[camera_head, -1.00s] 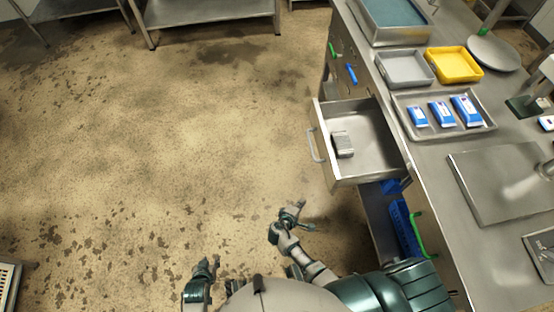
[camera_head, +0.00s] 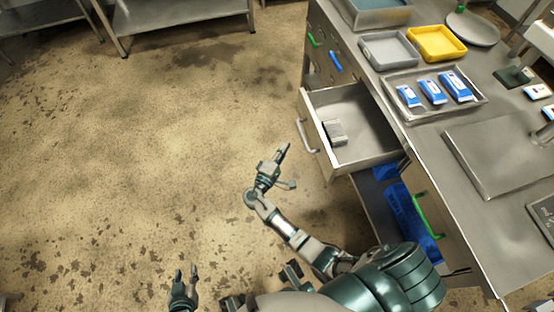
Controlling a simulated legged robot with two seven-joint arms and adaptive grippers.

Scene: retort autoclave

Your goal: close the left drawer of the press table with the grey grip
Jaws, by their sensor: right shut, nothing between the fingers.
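The left drawer (camera_head: 366,138) of the press table is pulled out, with its grey grip (camera_head: 304,136) on the front facing left. A small grey block (camera_head: 334,132) lies inside it, near the front. My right gripper (camera_head: 283,162) is shut and empty, just in front of and below the grey grip, apart from it. My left gripper (camera_head: 186,272) is low at the bottom of the picture, its fingers apart, empty and far from the drawer.
The press table (camera_head: 415,165) carries a tray (camera_head: 462,108) with blue-and-white packs, a grey bin (camera_head: 390,50) and a yellow bin (camera_head: 437,43). A green grip (camera_head: 428,215) and a blue crate (camera_head: 408,212) are nearer me. Floor left of the drawer is clear.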

